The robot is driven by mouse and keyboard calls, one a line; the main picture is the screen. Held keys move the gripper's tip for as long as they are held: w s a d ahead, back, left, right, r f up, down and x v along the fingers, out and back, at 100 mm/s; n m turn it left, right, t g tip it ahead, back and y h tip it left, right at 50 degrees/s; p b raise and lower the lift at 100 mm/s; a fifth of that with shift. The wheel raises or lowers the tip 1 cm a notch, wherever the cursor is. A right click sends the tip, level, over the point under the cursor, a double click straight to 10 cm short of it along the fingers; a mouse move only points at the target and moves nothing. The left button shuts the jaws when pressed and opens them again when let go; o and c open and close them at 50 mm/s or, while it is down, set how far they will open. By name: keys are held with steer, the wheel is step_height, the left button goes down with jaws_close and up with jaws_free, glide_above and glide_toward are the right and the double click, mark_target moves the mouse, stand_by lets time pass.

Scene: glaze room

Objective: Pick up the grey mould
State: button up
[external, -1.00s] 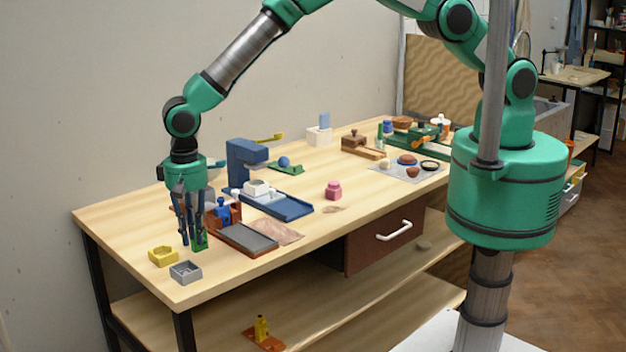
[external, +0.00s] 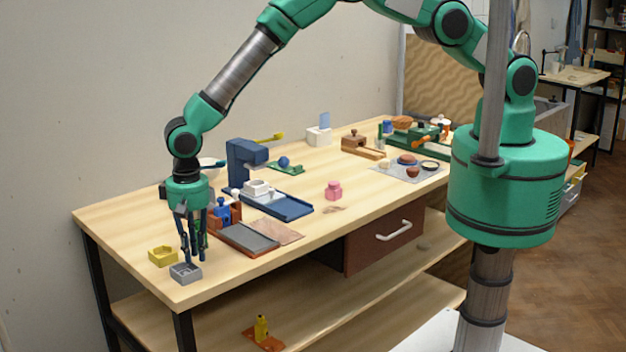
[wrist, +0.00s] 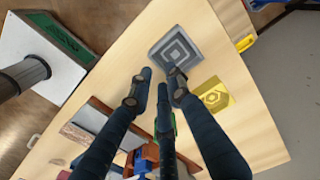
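The grey mould (external: 188,275) is a small square block at the front left corner of the table. In the wrist view the grey mould (wrist: 165,56) shows nested square steps on its top. My gripper (external: 194,259) points down just above and behind the mould, its fingertips near the mould's far edge. In the wrist view my gripper (wrist: 160,80) has its three fingers apart with nothing between them. One fingertip overlaps the mould's edge in that view; I cannot tell whether it touches.
A yellow mould (external: 162,257) sits close beside the grey one, also in the wrist view (wrist: 214,94). A green object (external: 204,239) stands behind my fingers. A brown-framed tray (external: 247,238) and a blue tray (external: 290,207) lie to the right. The table's front edge is close.

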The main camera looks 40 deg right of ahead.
steer(key=shift+f, duration=1.25)
jaws_close()
